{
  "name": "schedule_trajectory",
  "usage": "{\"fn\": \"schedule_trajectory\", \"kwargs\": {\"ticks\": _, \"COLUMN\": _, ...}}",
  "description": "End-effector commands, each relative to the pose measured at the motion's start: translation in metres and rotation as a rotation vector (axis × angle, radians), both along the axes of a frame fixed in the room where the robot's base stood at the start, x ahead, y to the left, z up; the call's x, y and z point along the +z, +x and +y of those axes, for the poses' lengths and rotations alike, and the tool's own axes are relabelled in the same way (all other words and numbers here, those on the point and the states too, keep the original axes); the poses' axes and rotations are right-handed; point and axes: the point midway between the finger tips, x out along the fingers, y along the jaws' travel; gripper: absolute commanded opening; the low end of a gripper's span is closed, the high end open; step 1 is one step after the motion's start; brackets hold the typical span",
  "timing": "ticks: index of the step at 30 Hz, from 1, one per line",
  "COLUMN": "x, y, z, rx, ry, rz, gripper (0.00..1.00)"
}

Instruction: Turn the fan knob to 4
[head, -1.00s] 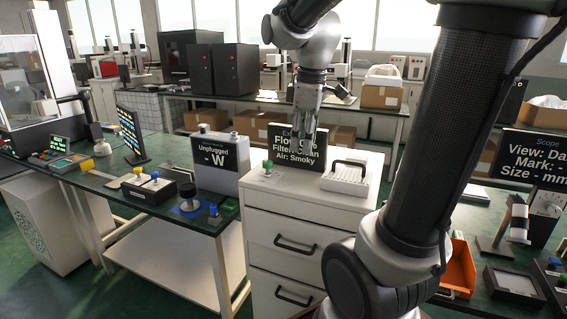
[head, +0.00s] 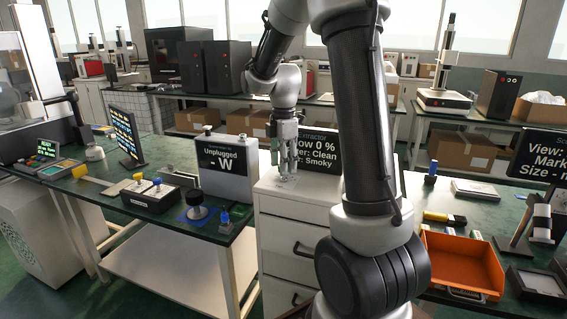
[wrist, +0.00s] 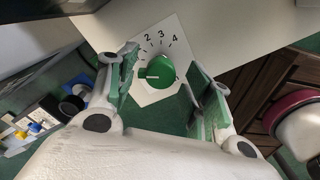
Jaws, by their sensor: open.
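The green fan knob (wrist: 158,72) sits on a white dial plate (wrist: 150,95) with printed numbers, 2, 3 and 4 legible, in the wrist view. A pale mark on the knob points left, away from the 4. My gripper (wrist: 164,88) is open, with one finger on each side of the knob in the picture; I cannot tell whether they touch it. In the head view my gripper (head: 286,170) points down over the white drawer cabinet (head: 290,205) and hides the knob. The extractor display (head: 325,152) reads 0 % flow, clean filter and smoky air, partly covered.
Left of the cabinet, a bench holds a grey box reading "Unplugged" (head: 225,165), a blue-based knob (head: 197,205) and a switch box (head: 152,194). An orange tray (head: 462,262) lies on the right bench. My arm covers the cabinet's right part.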

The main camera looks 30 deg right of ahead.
Motion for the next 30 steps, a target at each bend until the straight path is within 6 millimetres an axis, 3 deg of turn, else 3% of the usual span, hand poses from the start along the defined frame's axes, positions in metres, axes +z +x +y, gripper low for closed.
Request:
{"fn": "schedule_trajectory", "kwargs": {"ticks": 8, "x": -0.0017, "y": -0.0001, "z": 0.0000, "rx": 0.000, "ry": 0.000, "rz": 0.000, "gripper": 0.49}}
{"fn": "schedule_trajectory", "kwargs": {"ticks": 14, "x": -0.0017, "y": -0.0006, "z": 0.0001, "rx": -0.001, "ry": 0.000, "rz": 0.001, "gripper": 0.12}}
{"fn": "schedule_trajectory", "kwargs": {"ticks": 30, "x": -0.0032, "y": -0.0041, "z": 0.0005, "rx": -0.114, "ry": 0.001, "rz": 0.012, "gripper": 0.12}}
